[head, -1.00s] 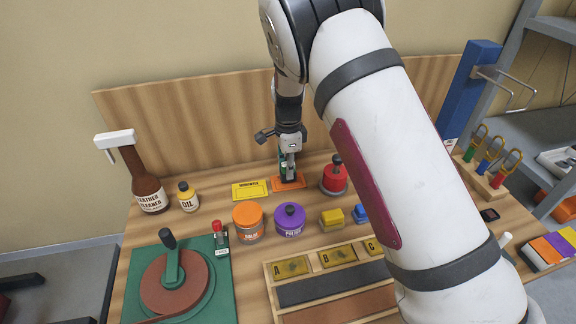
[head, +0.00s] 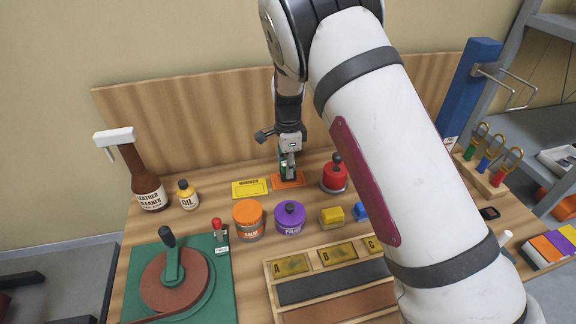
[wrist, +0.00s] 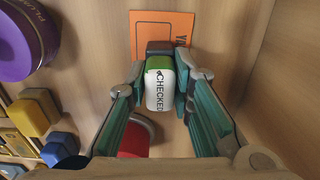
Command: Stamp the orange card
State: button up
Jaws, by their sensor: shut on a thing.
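The orange card (head: 290,181) lies flat on the table near the back panel; it also shows at the top of the wrist view (wrist: 150,32). My gripper (head: 288,160) is right over it, pointing down. In the wrist view my gripper (wrist: 163,88) is shut on a stamp (wrist: 160,90) with a white and green body marked "CHECKED". The stamp's dark foot is over the card's lower edge and covers part of it. I cannot tell whether the foot touches the card.
A yellow card (head: 250,188) lies just left of the orange one. A red round thing with a black knob (head: 335,178) stands close on the right. Orange (head: 248,221) and purple (head: 290,217) tins stand in front. The back panel (head: 180,120) is close behind.

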jog(key=shift+f, duration=0.3)
dwell(0.6)
jog(key=shift+r+p, duration=0.5)
jog(key=shift+r, duration=3.05)
